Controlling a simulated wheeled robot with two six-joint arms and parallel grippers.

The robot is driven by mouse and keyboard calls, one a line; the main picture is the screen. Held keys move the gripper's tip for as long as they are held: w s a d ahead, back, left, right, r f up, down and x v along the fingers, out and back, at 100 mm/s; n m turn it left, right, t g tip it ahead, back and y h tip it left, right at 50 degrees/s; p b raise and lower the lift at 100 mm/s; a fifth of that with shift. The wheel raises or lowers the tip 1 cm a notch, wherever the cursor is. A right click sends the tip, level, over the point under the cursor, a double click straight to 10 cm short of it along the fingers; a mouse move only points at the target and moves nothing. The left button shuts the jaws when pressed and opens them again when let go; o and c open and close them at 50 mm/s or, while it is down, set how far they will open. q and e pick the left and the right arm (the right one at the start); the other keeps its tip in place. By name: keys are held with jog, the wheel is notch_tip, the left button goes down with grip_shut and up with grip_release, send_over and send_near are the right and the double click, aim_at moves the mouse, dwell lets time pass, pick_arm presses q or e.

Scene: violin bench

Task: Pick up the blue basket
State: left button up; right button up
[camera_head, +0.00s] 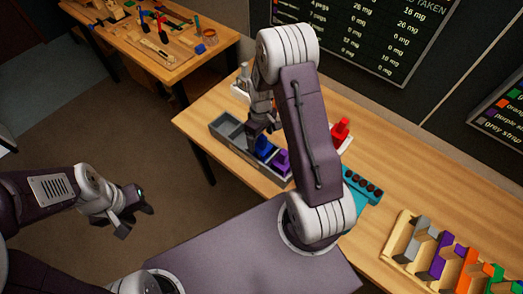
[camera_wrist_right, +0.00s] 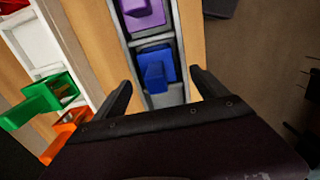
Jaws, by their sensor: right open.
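The blue basket (camera_head: 264,146) sits in a compartment of the grey tray (camera_head: 222,124) on the bench. In the right wrist view, the blue basket (camera_wrist_right: 155,72) lies between the two fingertips of my open, empty right gripper (camera_wrist_right: 161,84). In the head view, my right gripper (camera_head: 262,126) is over the tray, just above the blue basket and partly in front of it. Whether the fingers touch it cannot be told. My left gripper (camera_head: 132,214) is empty, away from the bench over the floor, with its fingers apart.
A purple basket (camera_wrist_right: 142,14) sits in the neighbouring compartment. A white tray (camera_wrist_right: 38,50) with a green basket (camera_wrist_right: 42,100) and an orange one (camera_wrist_right: 70,122) is close by. A teal holder (camera_head: 362,190) and a wooden rack (camera_head: 398,240) stand further right on the bench.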

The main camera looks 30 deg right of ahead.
aim_at(262, 147)
jog(key=f, duration=0.3)
jog(key=f+p, duration=0.1)
jog(key=shift+d+f, duration=0.25)
jog(key=shift+d, duration=0.05)
grip_shut()
jog(key=shift+r, duration=0.1)
